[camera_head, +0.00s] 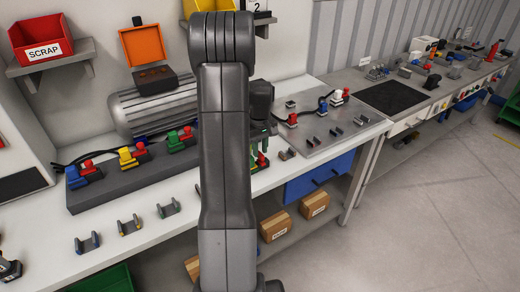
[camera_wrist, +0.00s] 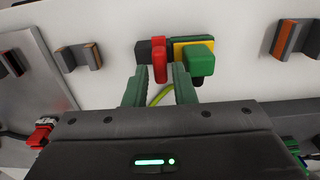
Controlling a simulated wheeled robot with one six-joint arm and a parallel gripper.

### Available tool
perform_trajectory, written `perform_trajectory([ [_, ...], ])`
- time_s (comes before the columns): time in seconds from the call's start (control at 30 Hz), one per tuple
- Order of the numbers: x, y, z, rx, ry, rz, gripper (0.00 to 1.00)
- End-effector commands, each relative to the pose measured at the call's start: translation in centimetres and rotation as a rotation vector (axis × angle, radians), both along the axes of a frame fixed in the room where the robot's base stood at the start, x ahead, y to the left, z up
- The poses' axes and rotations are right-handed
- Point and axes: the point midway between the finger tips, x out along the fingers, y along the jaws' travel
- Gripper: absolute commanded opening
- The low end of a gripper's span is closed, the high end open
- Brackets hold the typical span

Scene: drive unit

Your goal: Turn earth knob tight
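The earth terminal, a green and yellow block (camera_wrist: 195,55), shows at the top middle of the wrist view. A red knob (camera_wrist: 159,60) sits at its left, with a dark part beside it. My gripper (camera_wrist: 160,76) has its two green fingers apart, one on each side of the red knob's near end. I cannot tell whether they touch it. A yellow-green wire shows between the fingers. In the head view my gripper (camera_head: 265,130) points down behind my arm, above the partly hidden green and yellow terminal (camera_head: 262,159).
Blue, yellow and green terminals with red knobs stand on a grey bar (camera_head: 110,184) left of my arm. A ribbed motor (camera_head: 155,107) is behind them. Several small clips lie along the front of the bench (camera_head: 65,228). A metal plate (camera_head: 325,147) with parts is at right.

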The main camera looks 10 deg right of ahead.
Motion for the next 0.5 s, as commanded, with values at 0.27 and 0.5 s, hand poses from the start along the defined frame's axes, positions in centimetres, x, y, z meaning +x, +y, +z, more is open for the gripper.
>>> perform_trajectory([
  [0.27, 0.00, 0.00, -1.36, 0.000, -0.001, 0.000, 0.24],
  [0.5, 0.00, 0.00, -1.37, 0.000, -0.001, 0.000, 0.14],
])
